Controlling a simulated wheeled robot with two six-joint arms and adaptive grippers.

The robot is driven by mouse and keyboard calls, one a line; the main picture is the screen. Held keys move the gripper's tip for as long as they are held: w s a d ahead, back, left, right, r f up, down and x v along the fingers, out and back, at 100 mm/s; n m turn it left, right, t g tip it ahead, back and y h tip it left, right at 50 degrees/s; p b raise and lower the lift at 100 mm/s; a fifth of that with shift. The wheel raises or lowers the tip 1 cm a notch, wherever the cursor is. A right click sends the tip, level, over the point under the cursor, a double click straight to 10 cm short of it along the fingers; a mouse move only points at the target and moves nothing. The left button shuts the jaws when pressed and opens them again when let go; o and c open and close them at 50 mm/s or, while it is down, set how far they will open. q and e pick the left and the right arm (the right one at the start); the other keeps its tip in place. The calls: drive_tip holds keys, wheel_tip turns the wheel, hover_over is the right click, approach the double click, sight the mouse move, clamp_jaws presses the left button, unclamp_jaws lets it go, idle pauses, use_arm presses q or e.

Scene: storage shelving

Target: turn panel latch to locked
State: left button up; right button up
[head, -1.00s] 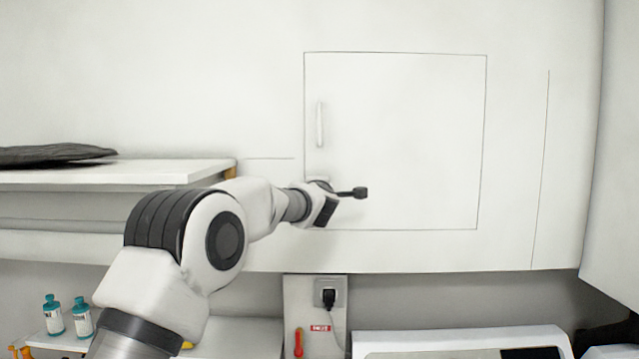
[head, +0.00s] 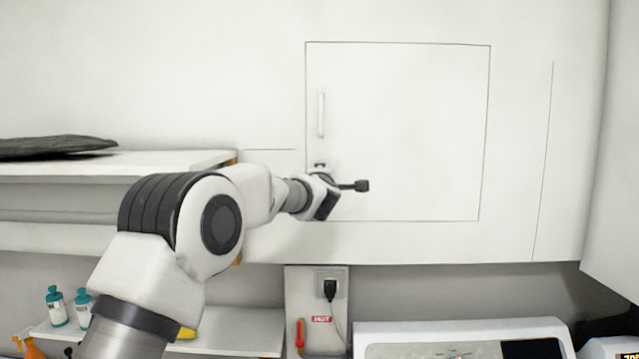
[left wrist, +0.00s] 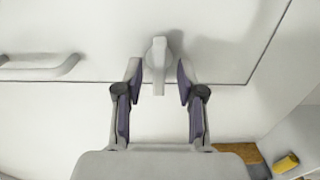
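The white panel (head: 420,130) is a square door in the white wall unit, and it sits flush. A pale grey latch (left wrist: 157,66) at the panel's edge shows in the left wrist view, with its narrow end pointing down in that picture. My left gripper (left wrist: 160,78) is open, with one finger on each side of the latch and a visible gap on both sides. In the head view the left wrist (head: 318,195) is at the panel's lower left corner and hides most of the latch and the fingertips. My right gripper is in neither view.
A white bar handle (head: 321,115) is above the latch on the panel; it also shows in the left wrist view (left wrist: 40,70). A shelf (head: 150,172) with a dark item is at left. Below are bottles (head: 56,308), a plug (head: 329,290) and a white appliance (head: 460,335).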

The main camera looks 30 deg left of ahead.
use_arm(q)
drive_tip(key=v, duration=1.1)
